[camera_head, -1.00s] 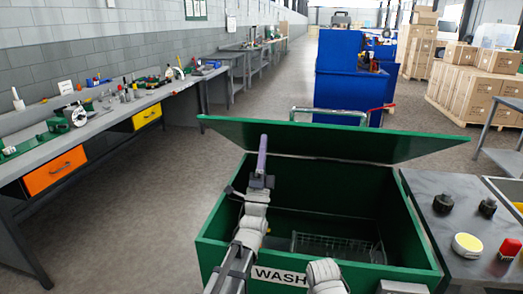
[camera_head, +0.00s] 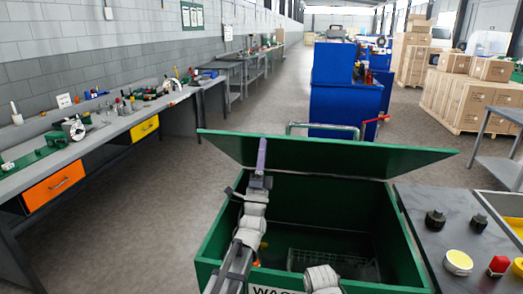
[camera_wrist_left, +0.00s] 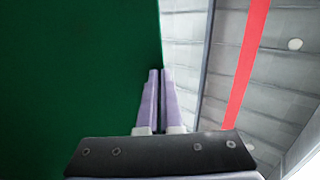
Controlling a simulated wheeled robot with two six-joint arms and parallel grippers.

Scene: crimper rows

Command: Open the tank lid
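The green tank (camera_head: 412,262) stands in front of me with its lid (camera_head: 330,155) raised and slanted above the opening. The lid's green surface (camera_wrist_left: 75,80) fills the left of the left wrist view. My left gripper (camera_head: 262,142) reaches up over the tank at the lid's left part, its purple fingers overlapping the lid in the head view. In the left wrist view the fingers (camera_wrist_left: 161,72) are together with nothing between them, beside the lid's edge; I cannot tell whether they touch it.
A wire basket (camera_head: 325,262) sits inside the tank. A dark counter (camera_head: 415,205) with knobs and buttons adjoins on the right. A blue cabinet (camera_head: 340,100) stands behind. A workbench (camera_head: 125,125) runs along the left wall. The floor (camera_head: 165,215) between bench and tank is clear.

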